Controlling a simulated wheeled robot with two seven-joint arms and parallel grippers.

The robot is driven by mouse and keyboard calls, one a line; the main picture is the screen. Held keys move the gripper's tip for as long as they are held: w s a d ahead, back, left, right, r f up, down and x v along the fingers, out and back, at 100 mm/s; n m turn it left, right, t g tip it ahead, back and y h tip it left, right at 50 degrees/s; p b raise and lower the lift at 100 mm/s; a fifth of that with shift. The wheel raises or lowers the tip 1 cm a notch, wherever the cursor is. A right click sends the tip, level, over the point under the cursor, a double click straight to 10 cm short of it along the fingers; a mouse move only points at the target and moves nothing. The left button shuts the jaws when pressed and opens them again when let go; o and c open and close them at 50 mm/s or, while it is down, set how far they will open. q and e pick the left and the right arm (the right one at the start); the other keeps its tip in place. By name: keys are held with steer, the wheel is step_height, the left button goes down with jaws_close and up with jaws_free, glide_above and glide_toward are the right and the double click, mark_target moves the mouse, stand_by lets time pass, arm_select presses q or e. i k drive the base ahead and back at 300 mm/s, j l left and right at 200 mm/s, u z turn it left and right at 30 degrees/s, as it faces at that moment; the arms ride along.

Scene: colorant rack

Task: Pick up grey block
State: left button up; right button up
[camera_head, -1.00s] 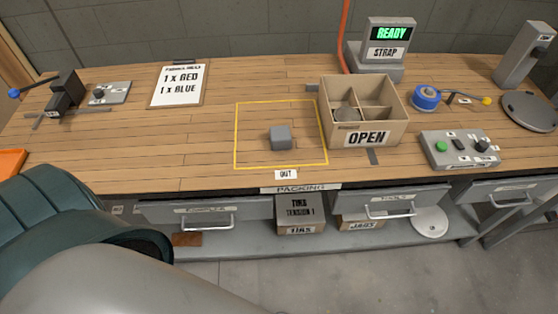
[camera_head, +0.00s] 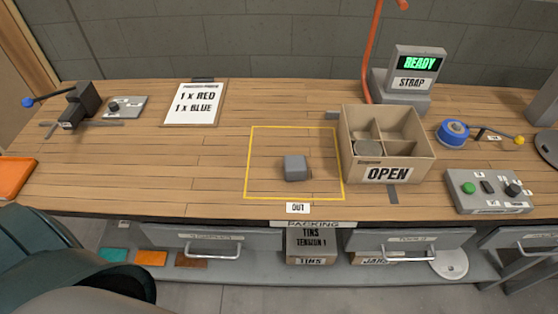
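The grey block (camera_head: 295,168) is a small cube with rounded edges. It rests on the wooden bench inside a yellow square outline (camera_head: 249,160), right of the middle of that square. Nothing touches it. Part of my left arm shows at the lower left, well away from the block, but its gripper is outside the picture. My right gripper is not in view.
An open-topped divided box (camera_head: 388,175) marked OPEN stands just right of the square, with a grey round item in one compartment. A control panel (camera_head: 488,190), blue tape roll (camera_head: 453,133) and READY display (camera_head: 418,65) are further right.

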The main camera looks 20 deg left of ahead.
mark_target(295, 169)
steer(key=i+u, duration=0.2)
steer(key=u, duration=0.2)
steer(key=i+l+u, duration=0.1)
steer(key=u, duration=0.3)
steer(key=j+z, duration=0.2)
steer(key=j, duration=0.2)
steer(key=k+j+z, duration=0.15)
steer(key=j, duration=0.3)
steer(key=k+j+z, duration=0.2)
steer(key=j, duration=0.2)
steer(key=j+z, duration=0.2)
steer(key=j, duration=0.2)
